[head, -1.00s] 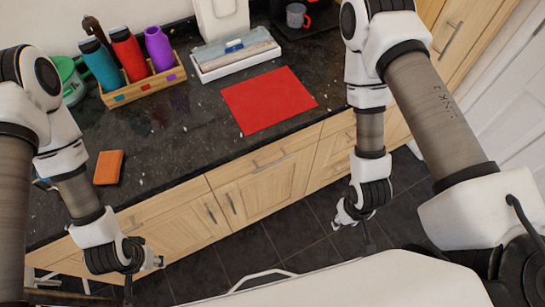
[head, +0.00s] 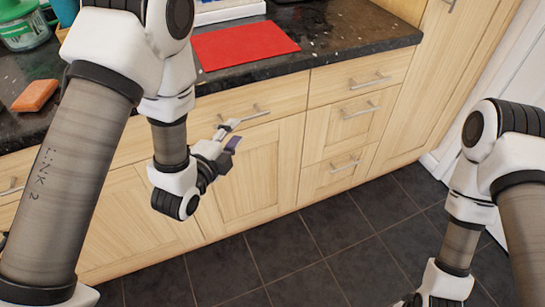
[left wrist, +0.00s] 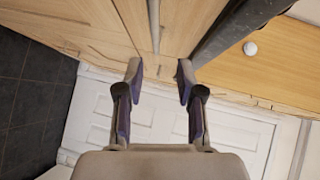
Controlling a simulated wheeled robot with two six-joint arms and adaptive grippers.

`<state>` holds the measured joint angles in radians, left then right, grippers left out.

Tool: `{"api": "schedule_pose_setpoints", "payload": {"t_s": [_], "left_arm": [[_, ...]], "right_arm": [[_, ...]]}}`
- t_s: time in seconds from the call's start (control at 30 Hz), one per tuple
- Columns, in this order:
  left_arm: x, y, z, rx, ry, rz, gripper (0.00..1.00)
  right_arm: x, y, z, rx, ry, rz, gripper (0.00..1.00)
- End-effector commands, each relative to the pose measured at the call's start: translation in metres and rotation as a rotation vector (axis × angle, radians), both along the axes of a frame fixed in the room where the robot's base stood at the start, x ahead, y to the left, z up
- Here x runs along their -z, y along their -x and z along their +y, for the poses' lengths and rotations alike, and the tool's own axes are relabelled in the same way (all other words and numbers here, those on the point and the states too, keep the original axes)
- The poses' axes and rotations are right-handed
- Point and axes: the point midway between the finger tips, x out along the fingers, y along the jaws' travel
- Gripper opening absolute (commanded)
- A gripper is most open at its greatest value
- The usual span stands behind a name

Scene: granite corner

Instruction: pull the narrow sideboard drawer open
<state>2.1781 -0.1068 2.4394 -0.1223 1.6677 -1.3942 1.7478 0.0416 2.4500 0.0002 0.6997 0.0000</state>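The pale wood sideboard has a narrow stack of drawers at its right part in the head view. The top narrow drawer (head: 335,88) has a bar handle (head: 370,81) and looks shut. My left gripper (head: 235,134) is left of it, in front of the wider drawer, close to that drawer's bar handle (head: 262,112). Contact cannot be told. In the left wrist view my left gripper (left wrist: 160,76) is open with nothing between its fingertips. A grey bar handle (left wrist: 154,24) shows beyond them, in line with the gap. My right arm is at the right; its fingers are out of frame.
The dark granite worktop (head: 345,40) overhangs the drawers. A red mat (head: 245,44) and an orange block (head: 36,95) lie on it. Lower narrow drawers (head: 322,130) are beneath. Dark floor tiles (head: 330,245) are clear in front. A white door (left wrist: 175,115) stands beyond.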

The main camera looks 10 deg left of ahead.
Motion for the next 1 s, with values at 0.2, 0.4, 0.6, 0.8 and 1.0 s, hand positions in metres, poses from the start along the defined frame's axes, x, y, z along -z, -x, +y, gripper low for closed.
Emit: {"api": "schedule_pose_setpoints", "payload": {"t_s": [0.2, 0.4, 0.6, 0.8, 1.0], "left_arm": [[0.01, -0.01, -0.002, 0.003, -0.002, -0.04, 0.37], [0.012, -0.042, -0.008, 0.002, -0.001, -0.039, 0.37], [0.018, -0.074, -0.015, 0.002, -0.001, -0.036, 0.37], [0.019, -0.082, -0.016, 0.002, 0.0, -0.034, 0.37], [0.02, -0.081, -0.016, 0.002, 0.0, -0.034, 0.05]], "right_arm": [[0.027, -0.001, 0.001, -0.003, 0.0, -0.003, 0.4], [0.022, -0.001, 0.0, -0.002, 0.0, -0.003, 0.4], [0.022, -0.001, 0.0, -0.002, 0.0, -0.003, 0.4], [0.022, -0.001, 0.0, -0.002, 0.0, -0.002, 0.4], [0.022, -0.001, 0.0, -0.002, 0.0, -0.002, 0.4]]}}
